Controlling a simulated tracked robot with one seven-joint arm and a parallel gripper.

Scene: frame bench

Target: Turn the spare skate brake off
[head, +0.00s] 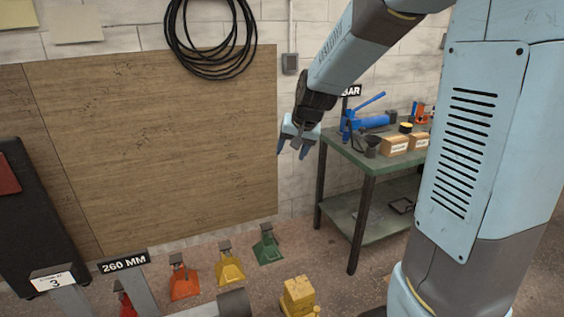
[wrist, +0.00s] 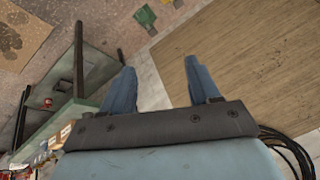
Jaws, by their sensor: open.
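My gripper (head: 297,150) hangs in the air in front of the wall, left of the green bench, with its fingers pointing down. In the wrist view its two blue fingers (wrist: 158,72) are apart with nothing between them. I cannot pick out the spare skate or its brake for sure in either view. A yellow blocky device (head: 299,296) stands at the bottom edge of the head view, partly cut off, well below my gripper. I cannot tell whether it is the skate.
Red, orange (head: 184,281), yellow (head: 229,266) and green (head: 267,247) stands are on the floor. The green bench (head: 375,160) holds a blue pump (head: 368,122) and small boxes (head: 394,145). A "260 MM" sign (head: 124,263) stands at front left. A black cable coil (head: 212,40) hangs on the wall.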

